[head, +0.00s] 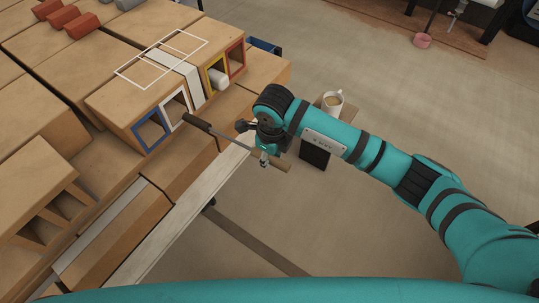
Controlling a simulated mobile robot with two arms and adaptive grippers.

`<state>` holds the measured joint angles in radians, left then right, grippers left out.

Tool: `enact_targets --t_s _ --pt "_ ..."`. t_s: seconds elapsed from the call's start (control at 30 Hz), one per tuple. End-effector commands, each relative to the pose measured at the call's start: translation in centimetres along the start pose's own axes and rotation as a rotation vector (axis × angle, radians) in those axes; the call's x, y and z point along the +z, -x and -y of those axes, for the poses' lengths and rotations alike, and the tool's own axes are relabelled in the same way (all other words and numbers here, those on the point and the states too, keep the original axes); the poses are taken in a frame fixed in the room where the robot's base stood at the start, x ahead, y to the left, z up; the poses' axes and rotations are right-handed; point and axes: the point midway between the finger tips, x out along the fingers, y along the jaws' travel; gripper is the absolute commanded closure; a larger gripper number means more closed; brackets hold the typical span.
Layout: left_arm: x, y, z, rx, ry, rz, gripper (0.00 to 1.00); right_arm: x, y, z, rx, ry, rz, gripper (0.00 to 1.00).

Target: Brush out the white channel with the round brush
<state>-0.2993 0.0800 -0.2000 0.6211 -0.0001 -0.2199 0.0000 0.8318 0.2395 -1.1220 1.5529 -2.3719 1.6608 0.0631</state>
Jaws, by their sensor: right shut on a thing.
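The white channel (176,108) is a white-framed square opening in the front face of a tan hollow brick, between a blue-framed opening (149,132) and a yellow-framed one (216,75). My right gripper (262,153) is shut on the round brush, near its wooden handle. The brush's dark bristle head (197,122) points left, close to the lower right of the white opening. It looks outside the opening; the exact gap is hard to tell. The inside of the channel is mostly hidden. My left gripper is not in view.
A white plug (219,79) sits in the yellow opening; a red-framed opening (236,62) is beside it. Red blocks (82,25) lie on the bricks at the top left. A mug (332,102) stands on a small stand behind my right arm. Open floor lies below right.

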Motion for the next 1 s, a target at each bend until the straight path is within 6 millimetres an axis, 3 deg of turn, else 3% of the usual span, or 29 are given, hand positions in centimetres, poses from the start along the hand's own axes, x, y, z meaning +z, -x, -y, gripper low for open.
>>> enact_targets --t_s 0.57,1.0 --pt "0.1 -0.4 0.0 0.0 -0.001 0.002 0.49 0.1 0.1 0.1 -0.001 0.0 0.002 1.0" --pt "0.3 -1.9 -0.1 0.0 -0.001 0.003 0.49 2.1 -0.3 0.2 -0.001 0.001 0.002 1.0"
